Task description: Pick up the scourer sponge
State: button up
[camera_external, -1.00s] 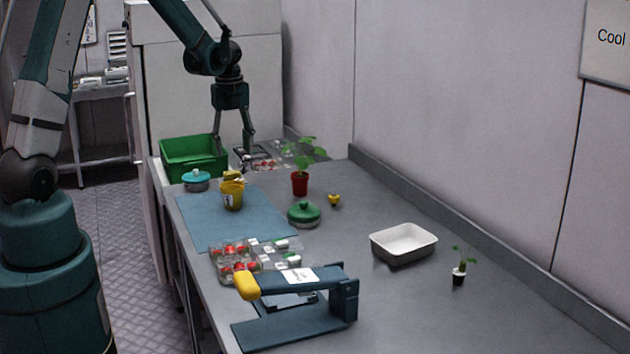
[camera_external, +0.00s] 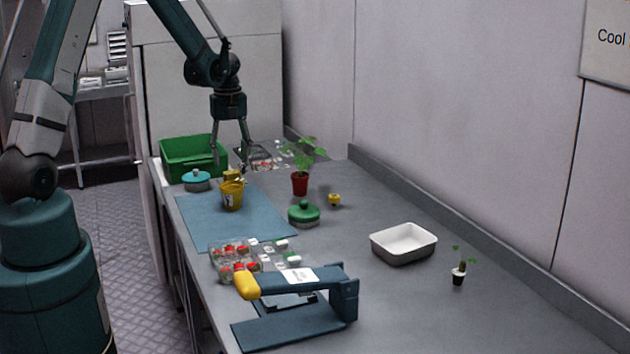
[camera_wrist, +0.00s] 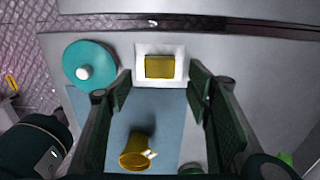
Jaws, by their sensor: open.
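The scourer sponge (camera_wrist: 160,67) is a yellow rectangle lying in a white square dish (camera_wrist: 140,78) in the wrist view. In the external view the sponge (camera_external: 231,175) shows small and partly hidden behind a yellow cup (camera_external: 231,198). My gripper (camera_external: 232,166) points down above that spot. In the wrist view my gripper (camera_wrist: 160,86) is open, its fingers on either side of the dish with nothing between them. The height of the fingertips over the sponge is hard to tell.
A teal-lidded pot (camera_wrist: 90,66) stands close left of the dish, and the yellow cup (camera_wrist: 137,152) stands on the blue mat (camera_wrist: 170,115). A green crate (camera_external: 185,172) and a red-potted plant (camera_external: 300,184) flank the area.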

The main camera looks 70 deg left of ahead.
aim_at(232, 172)
jog(key=shift+f, duration=0.35)
jog(key=shift+a+f, duration=0.1)
jog(key=shift+f, duration=2.35)
jog(key=c, duration=0.8)
